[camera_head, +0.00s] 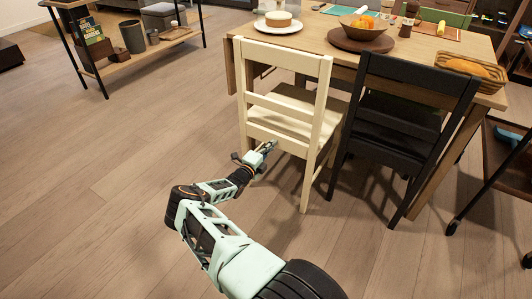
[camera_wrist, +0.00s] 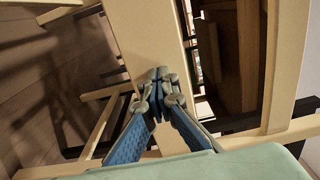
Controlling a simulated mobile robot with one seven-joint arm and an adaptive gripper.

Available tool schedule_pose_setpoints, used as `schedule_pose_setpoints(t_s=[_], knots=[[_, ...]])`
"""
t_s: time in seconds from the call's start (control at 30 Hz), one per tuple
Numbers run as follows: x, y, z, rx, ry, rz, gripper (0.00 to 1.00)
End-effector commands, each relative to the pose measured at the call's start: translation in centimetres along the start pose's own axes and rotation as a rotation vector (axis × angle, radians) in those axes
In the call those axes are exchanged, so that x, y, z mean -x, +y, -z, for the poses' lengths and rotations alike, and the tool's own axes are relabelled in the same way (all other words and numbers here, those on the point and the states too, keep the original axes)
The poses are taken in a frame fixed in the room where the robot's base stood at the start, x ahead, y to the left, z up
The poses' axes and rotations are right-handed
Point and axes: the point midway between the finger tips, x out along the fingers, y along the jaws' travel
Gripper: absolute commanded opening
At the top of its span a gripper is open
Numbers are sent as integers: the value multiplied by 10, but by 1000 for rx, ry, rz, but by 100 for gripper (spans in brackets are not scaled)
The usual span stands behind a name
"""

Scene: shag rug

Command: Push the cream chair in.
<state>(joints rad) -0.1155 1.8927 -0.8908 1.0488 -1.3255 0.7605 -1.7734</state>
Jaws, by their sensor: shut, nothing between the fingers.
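The cream chair (camera_head: 283,110) stands at the near left side of the wooden dining table (camera_head: 320,42), its back toward me and its seat partly under the tabletop. My gripper (camera_head: 268,147) is at the lower back of the chair, near the left post and rear edge of the seat. In the wrist view my gripper (camera_wrist: 160,76) has its blue fingers together and empty, in front of a broad cream board of the chair (camera_wrist: 143,35). I cannot tell whether the fingertips touch it.
A black chair (camera_head: 400,115) stands close on the right of the cream chair. A wheeled cart (camera_head: 505,170) is at the far right. A low shelf (camera_head: 150,45) stands at the back left. The wooden floor at left (camera_head: 90,180) is clear.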

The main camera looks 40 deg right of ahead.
Motion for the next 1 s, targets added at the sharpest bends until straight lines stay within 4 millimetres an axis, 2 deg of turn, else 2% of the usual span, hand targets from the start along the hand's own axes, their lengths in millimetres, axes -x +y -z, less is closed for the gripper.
schedule_pose_setpoints(t_s=[0.2, 0.7, 1.0], knots=[[-24, 0, 3, -1, 4, 1, 0], [-32, 0, 3, 1, 4, 1, 0], [-61, 0, 4, -1, 4, 0, 0]])
